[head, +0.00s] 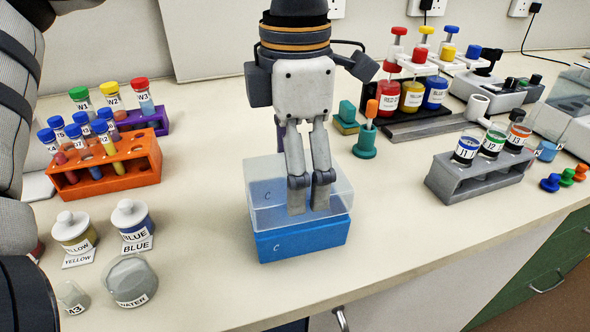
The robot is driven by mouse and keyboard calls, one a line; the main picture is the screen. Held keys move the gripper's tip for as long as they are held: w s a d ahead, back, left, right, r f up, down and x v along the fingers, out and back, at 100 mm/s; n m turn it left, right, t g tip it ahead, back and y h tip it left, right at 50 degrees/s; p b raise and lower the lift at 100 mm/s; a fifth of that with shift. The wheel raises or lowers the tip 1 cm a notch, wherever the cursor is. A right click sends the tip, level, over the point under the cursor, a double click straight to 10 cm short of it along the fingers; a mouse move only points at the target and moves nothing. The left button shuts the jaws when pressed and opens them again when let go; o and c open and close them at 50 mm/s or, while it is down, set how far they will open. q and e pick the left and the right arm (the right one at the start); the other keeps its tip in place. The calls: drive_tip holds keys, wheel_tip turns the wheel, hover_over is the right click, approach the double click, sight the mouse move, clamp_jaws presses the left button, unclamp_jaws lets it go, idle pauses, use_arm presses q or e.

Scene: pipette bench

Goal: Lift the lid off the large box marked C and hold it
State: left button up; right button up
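The large box C has a blue base (300,243) marked C on the bench. A clear lid (265,212), also marked C, sits over or directly above the base; I cannot tell whether a gap separates them. My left gripper (310,208) points down at the middle of the lid. Its two fingers are close together and overlap the clear lid in the head view. I cannot tell whether they touch or grip it, or whether any handle is hidden between them. My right gripper is not in view.
An orange tube rack (125,182) and lidded jars (75,232) stand to the left. A green stand (365,145) is close behind the box. A grey rack (478,180) stands to the right. Bench between box and grey rack is clear.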

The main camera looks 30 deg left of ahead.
use_arm(q)
wheel_tip(320, 180, up, 3)
drive_tip(key=shift+s+r, duration=0.1)
drive_tip(key=s+r, duration=0.4)
drive_tip(key=shift+r, duration=0.4)
drive_tip(key=s+r, duration=0.4)
drive_tip(key=s, duration=0.6)
drive_tip(key=shift+a+r, duration=0.3)
